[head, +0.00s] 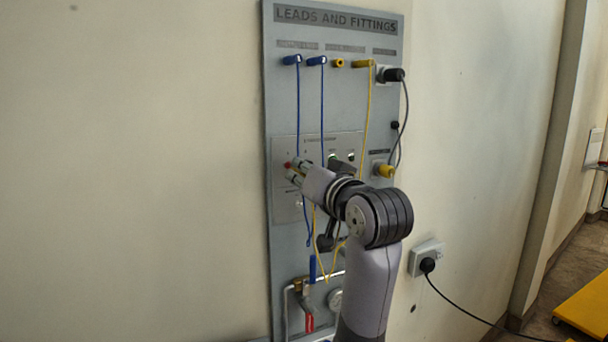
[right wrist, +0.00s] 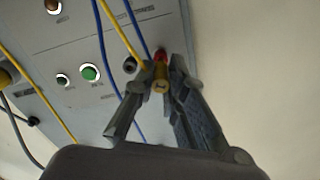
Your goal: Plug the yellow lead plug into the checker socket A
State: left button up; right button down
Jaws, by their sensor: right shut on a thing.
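My right gripper (head: 296,172) is at the left part of the checker panel (head: 284,206) on the grey board. In the right wrist view, my right gripper (right wrist: 158,72) is shut on the yellow lead plug (right wrist: 160,86), with the yellow lead (right wrist: 108,15) near it. A red socket or fitting (right wrist: 160,55) shows just beyond the plug; I cannot tell whether they touch. A dark ringed socket (right wrist: 130,65) is just left of the plug. The socket letters are too small to read, so I cannot tell which is A. My left gripper is not in view.
Two blue plugs (head: 317,61), a yellow fitting (head: 338,63) and a yellow plug (head: 363,63) line the board's top. Blue leads hang close to my gripper. A green button (right wrist: 90,73) is on the panel. Pipework with a red handle (head: 309,323) is below.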

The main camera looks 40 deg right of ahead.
jog(key=shift+x, duration=0.85)
jog(key=c, duration=1.6)
grip_release()
jog(key=shift+o, duration=0.2)
jog(key=v, duration=0.7)
jog(key=shift+s+a, duration=0.1)
jog(key=shift+s, duration=0.15)
